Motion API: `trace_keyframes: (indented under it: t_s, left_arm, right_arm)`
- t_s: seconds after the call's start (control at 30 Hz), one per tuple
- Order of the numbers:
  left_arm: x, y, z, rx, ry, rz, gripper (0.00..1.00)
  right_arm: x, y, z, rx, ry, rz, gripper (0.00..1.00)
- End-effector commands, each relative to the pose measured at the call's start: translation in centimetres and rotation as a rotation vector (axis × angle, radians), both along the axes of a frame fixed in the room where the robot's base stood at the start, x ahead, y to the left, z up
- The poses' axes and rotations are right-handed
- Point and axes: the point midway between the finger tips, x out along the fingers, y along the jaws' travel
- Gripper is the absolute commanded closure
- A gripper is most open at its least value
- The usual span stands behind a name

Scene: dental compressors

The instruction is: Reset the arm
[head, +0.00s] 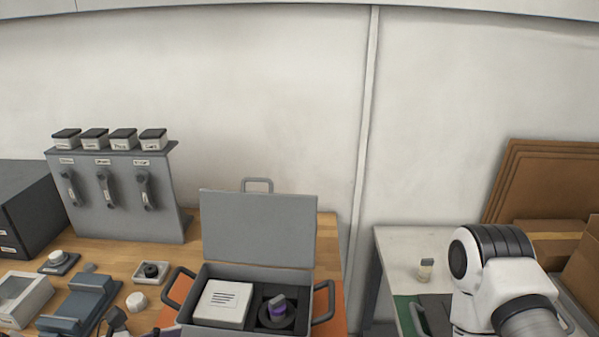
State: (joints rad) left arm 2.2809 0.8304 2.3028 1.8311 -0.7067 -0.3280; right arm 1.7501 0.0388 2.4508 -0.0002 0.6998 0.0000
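My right arm, white with a black-banded joint, comes up at the lower right in front of the white table. Its gripper is out of the picture or hidden behind the arm. I see no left arm or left gripper in this view. An open grey case (258,230) with its lid raised stands on the wooden bench. In it are a white box with printed lines (221,302) and a round dark part with a purple band (278,307).
A grey panel (120,205) with hanging handles and small labelled boxes stands at the back left. A blue-grey stand (78,306), white tray (24,298) and small dish (150,272) lie before it. Right, a small bottle (426,268) stands on the white table (395,245) near cardboard (545,180).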

Motion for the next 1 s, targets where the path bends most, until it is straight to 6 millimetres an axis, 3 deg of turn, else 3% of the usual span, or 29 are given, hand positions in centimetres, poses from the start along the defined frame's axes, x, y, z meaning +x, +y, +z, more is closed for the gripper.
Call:
trace_keyframes:
  t_s: [0.17,0.37,0.57,0.67,0.77,0.8,0.83,0.9,0.97,1.0]
  left_arm:
    - [-1.9,-1.2,-3.7,0.042,0.081,-0.054,0.63]
    - [-5.9,-4.1,-7.6,0.112,0.161,-0.223,0.63]
    - [-13.2,-6.6,-11.7,0.228,0.243,-0.542,0.63]
    - [-18.7,-6.9,-14.1,0.316,0.296,-0.79,0.63]
    - [-25.9,-5.0,-17.0,0.467,0.331,-1.169,0.63]
    - [-28.7,-3.2,-18.2,0.552,0.316,-1.366,0.63]
    - [-30.1,-1.7,-19.0,0.618,0.285,-1.505,0.63]
    - [-31.0,1.3,-20.8,0.781,0.147,-1.783,0.63]
    - [-29.7,2.6,-22.3,0.919,-0.035,-1.944,0.63]
    - [-28.1,2.7,-22.9,1.006,-0.172,-2.002,0.63]
  right_arm:
    - [0.0,0.0,-0.4,0.0,-0.001,-0.001,0.6]
    - [0.1,0.0,-0.8,0.0,-0.002,-0.002,0.6]
    - [0.0,0.0,-1.2,0.0,-0.001,-0.001,0.6]
    - [0.0,0.0,-1.5,0.0,-0.001,-0.001,0.6]
    - [0.0,0.0,-1.8,0.0,-0.001,-0.001,0.6]
    - [0.0,0.0,-2.0,0.0,-0.001,-0.001,0.6]
    - [0.0,0.0,-2.1,0.0,-0.001,-0.001,0.6]
    - [0.0,0.0,-2.2,0.0,-0.001,-0.001,0.6]
    - [0.0,0.0,-2.2,0.0,-0.001,-0.001,0.6]
    - [0.0,0.0,-2.2,0.0,-0.001,-0.001,0.6]
